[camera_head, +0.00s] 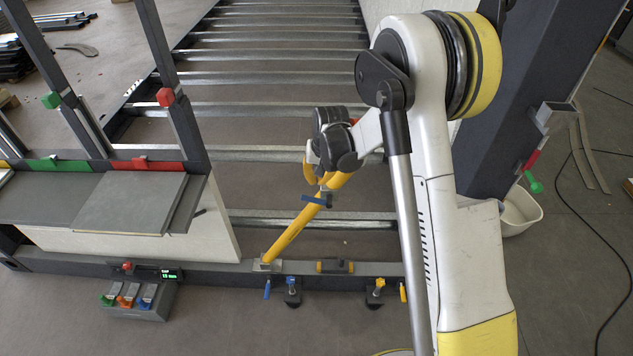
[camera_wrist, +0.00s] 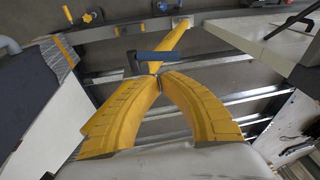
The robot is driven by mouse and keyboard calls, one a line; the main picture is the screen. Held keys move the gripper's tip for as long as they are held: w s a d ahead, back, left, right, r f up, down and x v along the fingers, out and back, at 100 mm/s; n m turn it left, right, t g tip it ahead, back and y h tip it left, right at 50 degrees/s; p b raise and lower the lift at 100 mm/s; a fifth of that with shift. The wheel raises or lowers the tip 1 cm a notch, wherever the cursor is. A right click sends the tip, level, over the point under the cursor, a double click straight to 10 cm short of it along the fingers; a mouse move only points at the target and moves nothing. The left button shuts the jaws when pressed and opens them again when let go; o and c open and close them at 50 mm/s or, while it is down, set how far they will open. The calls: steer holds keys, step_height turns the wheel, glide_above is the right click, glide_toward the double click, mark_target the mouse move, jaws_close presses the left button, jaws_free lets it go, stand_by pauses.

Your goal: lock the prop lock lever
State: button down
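The yellow prop (camera_head: 290,236) slants up from the front rail of the frame toward my gripper (camera_head: 321,184). A blue lever (camera_head: 313,200) on a dark mount crosses the prop near its upper part; I take it to be the prop lock lever. In the wrist view the blue lever (camera_wrist: 164,55) lies crosswise just beyond the fingertips, over the prop (camera_wrist: 176,36). The two curved yellow fingers of my gripper (camera_wrist: 160,74) meet at their tips, with nothing visible between them. I cannot tell whether the tips touch the lever or its mount. Part of the prop is hidden behind the fingers.
The front rail (camera_head: 215,268) carries a yellow-black block (camera_head: 335,267) and dark clamps (camera_head: 292,291). A control box (camera_head: 138,300) with coloured switches stands at the lower left. A grey panel (camera_head: 130,203) is left of the prop. Metal crossbars (camera_head: 270,153) run behind it.

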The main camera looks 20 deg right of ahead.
steer(key=b+x, duration=0.2)
steer(key=x, duration=0.5)
steer(key=shift+f, duration=0.3)
steer(key=shift+w+a, duration=0.1)
steer(key=shift+w, duration=0.05)
steer(key=shift+a+f+h+b, duration=0.1)
steer(key=shift+a+h+b, duration=0.05)
steer(key=shift+h+b, duration=0.15)
